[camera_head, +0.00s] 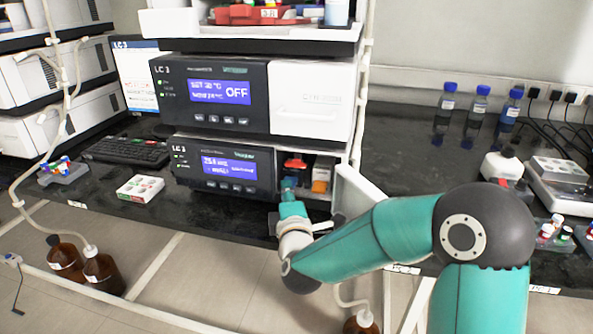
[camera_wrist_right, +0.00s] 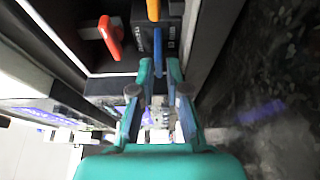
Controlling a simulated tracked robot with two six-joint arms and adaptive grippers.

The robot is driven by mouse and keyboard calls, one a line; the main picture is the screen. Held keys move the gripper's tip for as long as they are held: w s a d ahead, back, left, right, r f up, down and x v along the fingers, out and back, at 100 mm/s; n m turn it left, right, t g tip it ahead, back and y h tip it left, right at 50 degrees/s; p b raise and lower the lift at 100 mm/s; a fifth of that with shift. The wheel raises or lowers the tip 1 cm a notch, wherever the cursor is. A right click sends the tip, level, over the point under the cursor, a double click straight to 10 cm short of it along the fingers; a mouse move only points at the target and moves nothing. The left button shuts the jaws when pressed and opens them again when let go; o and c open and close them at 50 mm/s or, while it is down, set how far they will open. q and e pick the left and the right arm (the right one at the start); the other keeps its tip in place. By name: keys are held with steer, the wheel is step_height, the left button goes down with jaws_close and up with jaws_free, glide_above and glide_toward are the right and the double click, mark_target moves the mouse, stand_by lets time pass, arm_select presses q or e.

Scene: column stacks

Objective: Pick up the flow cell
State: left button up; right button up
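The lower LC3 unit (camera_head: 222,168) has an open bay at its right end. Inside are a red handle (camera_head: 294,162) and an orange piece (camera_head: 320,186). In the right wrist view, a black block with printed lettering (camera_wrist_right: 142,40) sits in the bay beside the red handle (camera_wrist_right: 111,38), with an orange bar (camera_wrist_right: 153,9) above it. The block may be the flow cell; I cannot tell surely. My left gripper is not in view.
An open white door (camera_head: 362,192) stands right of the bay, close to my right arm. A white box (camera_head: 140,188) and a keyboard (camera_head: 125,151) lie left on the black bench. Blue-capped bottles (camera_head: 478,105) stand at the back right. Brown bottles (camera_head: 102,272) stand below the bench.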

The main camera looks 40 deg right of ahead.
mark_target(294, 173)
steer(key=shift+x, duration=1.45)
steer(key=shift+s, duration=0.1)
jaws_close()
